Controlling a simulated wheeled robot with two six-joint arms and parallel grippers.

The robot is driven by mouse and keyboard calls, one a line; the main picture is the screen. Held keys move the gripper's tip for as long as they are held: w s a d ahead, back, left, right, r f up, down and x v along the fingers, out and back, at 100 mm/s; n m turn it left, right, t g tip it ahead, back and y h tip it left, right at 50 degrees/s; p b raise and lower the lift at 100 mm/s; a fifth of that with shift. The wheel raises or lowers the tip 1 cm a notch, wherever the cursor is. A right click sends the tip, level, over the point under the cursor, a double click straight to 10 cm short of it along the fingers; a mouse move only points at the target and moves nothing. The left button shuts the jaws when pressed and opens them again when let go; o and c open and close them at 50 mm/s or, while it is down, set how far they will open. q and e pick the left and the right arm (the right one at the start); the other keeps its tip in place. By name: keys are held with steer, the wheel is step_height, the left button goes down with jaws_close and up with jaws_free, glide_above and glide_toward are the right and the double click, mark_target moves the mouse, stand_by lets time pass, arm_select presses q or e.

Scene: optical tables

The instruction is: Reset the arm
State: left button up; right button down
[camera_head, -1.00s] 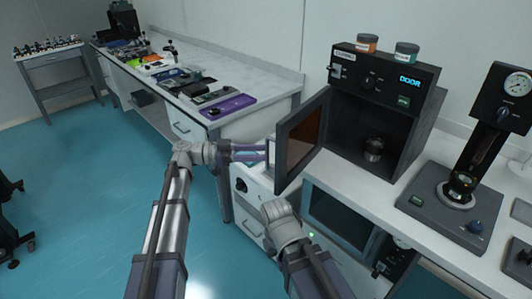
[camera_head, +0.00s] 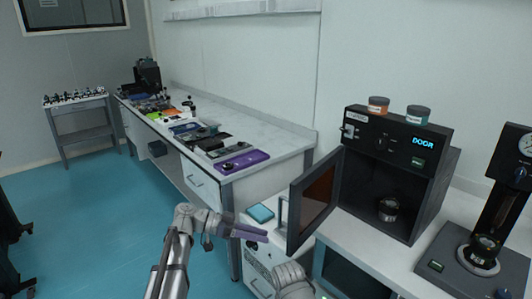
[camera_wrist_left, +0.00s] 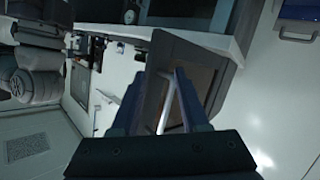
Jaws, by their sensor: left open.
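My left gripper (camera_head: 266,235) is open, with its purple-grey fingers pointing right toward the open oven door. In the head view its tips are just left of and below the door handle (camera_head: 283,212). The dark-framed door (camera_head: 318,196) with its brown window stands swung out to the left of the black oven (camera_head: 440,185). In the left wrist view the open fingers (camera_wrist_left: 160,72) show the pale handle (camera_wrist_left: 167,105) between them in the picture; I cannot tell the depth or any contact. My right arm shows only in part at the bottom; its gripper is out of view.
A metal container (camera_head: 387,209) stands inside the oven. Two lidded jars, orange (camera_head: 378,105) and green (camera_head: 418,114), stand on top. A gauge stand (camera_head: 490,245) is at right. A long bench (camera_head: 285,150) with several devices stands behind; blue floor is free at left.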

arm_select(q)
steer(key=s+a+f+n+y, duration=0.3)
steer(key=s+f+n+y, duration=0.45)
steer(key=f, duration=0.35)
steer(key=s+a+f+n+y, duration=0.5)
steer(key=s+a+n+y, duration=0.15)
steer(key=a, duration=0.25)
steer(key=s+d+r+m+y+p, duration=0.1)
steer(key=s+d+r+m+p, duration=0.2)
steer(key=s+d+r+p, duration=0.3)
steer(key=d+r+p, duration=0.4)
steer(key=r+p, duration=0.1)
steer(key=shift+s+r+m+y, duration=0.15)
steer(key=shift+m+y, duration=0.15)
steer(key=shift+y, duration=0.1)
steer(key=shift+d, duration=0.15)
